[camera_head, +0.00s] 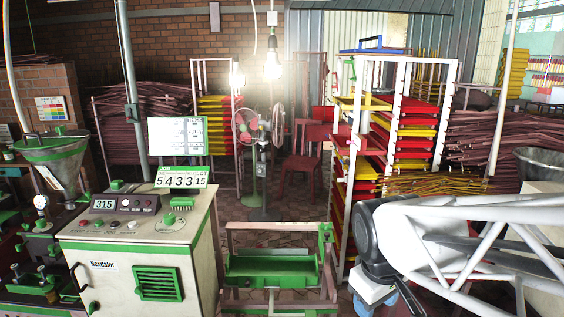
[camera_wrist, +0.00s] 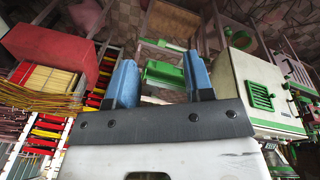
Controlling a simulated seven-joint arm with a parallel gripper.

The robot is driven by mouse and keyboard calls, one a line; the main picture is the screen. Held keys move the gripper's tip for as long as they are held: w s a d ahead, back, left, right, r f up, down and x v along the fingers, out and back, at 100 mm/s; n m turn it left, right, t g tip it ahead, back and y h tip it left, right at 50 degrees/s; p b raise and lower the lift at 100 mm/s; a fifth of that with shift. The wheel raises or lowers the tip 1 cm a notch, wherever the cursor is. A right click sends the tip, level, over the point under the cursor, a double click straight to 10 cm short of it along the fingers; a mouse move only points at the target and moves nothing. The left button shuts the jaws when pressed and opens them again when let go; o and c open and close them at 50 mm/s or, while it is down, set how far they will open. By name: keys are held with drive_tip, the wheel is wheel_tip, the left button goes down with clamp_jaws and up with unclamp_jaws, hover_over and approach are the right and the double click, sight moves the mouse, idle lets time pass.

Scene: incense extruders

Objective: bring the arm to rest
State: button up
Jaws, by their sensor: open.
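My gripper shows in the wrist view (camera_wrist: 160,82) with two blue fingers held apart and nothing between them. Past the fingertips lie the tiled floor and a low wooden frame with a green trough. In the head view my white arm reaches in from the right edge, and the blue fingertips (camera_head: 398,303) show low at the bottom, partly cut off by the frame edge. The gripper hangs to the right of the low frame, apart from it.
A beige cabinet (camera_head: 140,255) with green panels stands at the left. The low frame with a green trough (camera_head: 270,268) sits at the centre front. A rack of red and yellow trays (camera_head: 408,150) stands behind my arm. A grey bucket (camera_head: 540,165) is at the right. Floor shows behind the frame.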

drive_tip(key=s+d+r+m+t, duration=0.1)
drive_tip(key=s+m, duration=0.4)
drive_tip(key=s, duration=0.2)
drive_tip(key=shift+s+d+r+m, duration=0.15)
drive_tip(key=shift+s+d+m, duration=0.2)
drive_tip(key=shift+d+m, duration=0.05)
drive_tip(key=shift+c, duration=0.5)
idle(1.0)
